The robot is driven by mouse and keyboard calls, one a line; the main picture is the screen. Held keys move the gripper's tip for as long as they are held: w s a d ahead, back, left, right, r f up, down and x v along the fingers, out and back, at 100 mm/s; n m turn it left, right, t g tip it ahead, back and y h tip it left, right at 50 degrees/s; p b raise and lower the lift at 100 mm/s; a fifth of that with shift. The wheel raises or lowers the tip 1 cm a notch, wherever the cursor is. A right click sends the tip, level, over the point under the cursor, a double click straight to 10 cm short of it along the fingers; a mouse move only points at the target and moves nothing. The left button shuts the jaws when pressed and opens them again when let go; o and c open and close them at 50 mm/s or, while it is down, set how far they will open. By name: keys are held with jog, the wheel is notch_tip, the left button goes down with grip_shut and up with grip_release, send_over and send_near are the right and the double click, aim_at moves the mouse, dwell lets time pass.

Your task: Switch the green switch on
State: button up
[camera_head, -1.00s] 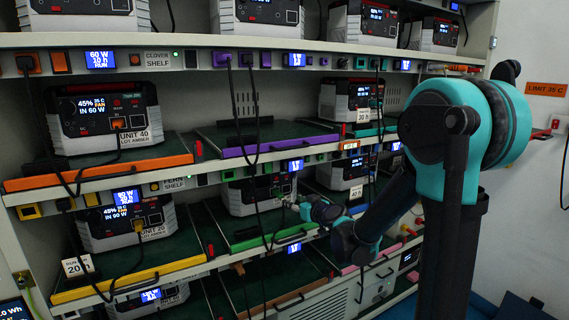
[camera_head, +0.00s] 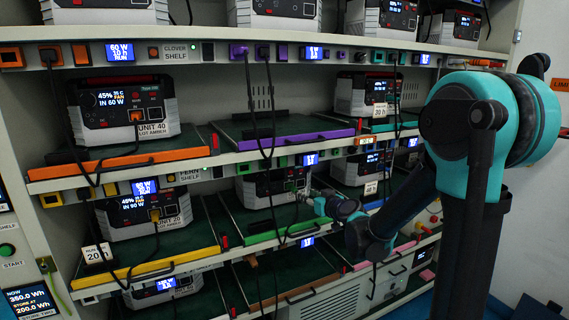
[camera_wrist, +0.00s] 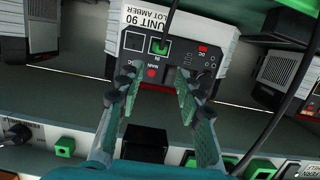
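My gripper (camera_wrist: 157,97) is open and empty in the wrist view. Its two fingers are apart in front of the lower face of a power unit labelled UNIT 90 (camera_wrist: 205,40), which looks upside down there. A black cable is plugged into the unit's green inlet (camera_wrist: 160,46). The unit (camera_head: 268,188) also shows in the head view, on the green-edged tray (camera_head: 280,232), with my gripper (camera_head: 305,196) just in front of it. Small green fittings sit on the shelf strip (camera_head: 243,168) above; the wrist view also shows a green fitting (camera_wrist: 65,147). Which one is the switch, and its state, I cannot tell.
Black cables (camera_head: 270,130) hang in front of the shelves near my gripper. UNIT 40 (camera_head: 130,108) and UNIT 20 (camera_head: 145,213) stand to the left. A purple-edged tray (camera_head: 296,138) above holds no unit. A START panel (camera_head: 8,250) stands at the far left.

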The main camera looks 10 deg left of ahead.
jog(key=shift+s+r, duration=0.2)
jog(key=shift+r, duration=0.05)
jog(key=shift+c, duration=1.2)
jog(key=s+r+n, duration=0.8)
jog(key=n, duration=0.1)
jog(key=shift+r, duration=0.25)
grip_shut()
jog(key=s+d+r+n, duration=0.1)
jog(key=s+r+n, duration=0.4)
jog(key=s+n, duration=0.4)
jog(key=shift+d+t+y, duration=0.2)
jog(key=shift+t+y, duration=0.1)
